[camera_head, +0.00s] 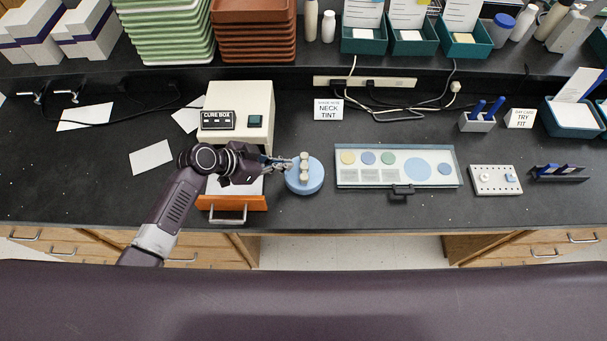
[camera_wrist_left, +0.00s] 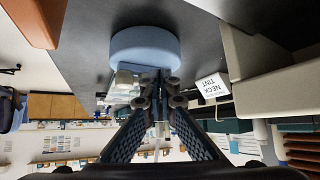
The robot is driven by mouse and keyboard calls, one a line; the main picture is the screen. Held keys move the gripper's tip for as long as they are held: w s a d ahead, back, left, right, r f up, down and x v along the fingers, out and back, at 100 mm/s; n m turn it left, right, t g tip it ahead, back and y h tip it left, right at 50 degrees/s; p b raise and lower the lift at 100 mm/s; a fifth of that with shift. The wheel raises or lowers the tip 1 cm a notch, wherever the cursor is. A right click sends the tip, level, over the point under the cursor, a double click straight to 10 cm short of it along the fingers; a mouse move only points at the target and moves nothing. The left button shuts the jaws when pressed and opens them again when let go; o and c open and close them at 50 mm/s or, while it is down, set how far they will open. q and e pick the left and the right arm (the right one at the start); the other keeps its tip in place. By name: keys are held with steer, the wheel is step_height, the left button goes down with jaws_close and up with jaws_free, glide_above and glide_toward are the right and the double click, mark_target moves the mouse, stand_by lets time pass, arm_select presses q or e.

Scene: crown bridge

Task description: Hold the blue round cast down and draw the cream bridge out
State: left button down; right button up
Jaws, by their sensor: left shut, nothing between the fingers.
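The blue round cast (camera_head: 316,178) sits on the black counter near its front edge, right of the cure box. The cream bridge (camera_head: 304,168), a short row of tooth-like lumps, stands on top of it. My left gripper (camera_head: 287,164) comes in from the left, with its fingertips at the left side of the cast's top, close to the bridge. My right gripper is not in view.
The cream cure box (camera_head: 250,98) with its orange drawer (camera_head: 231,203) stands at left, under my arm. A "NECK TINT" sign (camera_head: 328,109) stands behind the cast. A shallow tray (camera_head: 452,155) with coloured discs and a peg block (camera_head: 496,180) lie to the right.

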arm_select(q)
steer(key=shift+f+b, duration=1.05)
steer(key=shift+f, duration=0.05)
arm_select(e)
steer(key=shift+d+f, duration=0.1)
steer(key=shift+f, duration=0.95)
arm_select(q)
steer(key=shift+s, duration=0.1)
stand_by(0.6)
steer(key=shift+f, duration=0.15)
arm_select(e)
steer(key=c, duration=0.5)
arm_select(q)
steer(key=shift+s, duration=0.1)
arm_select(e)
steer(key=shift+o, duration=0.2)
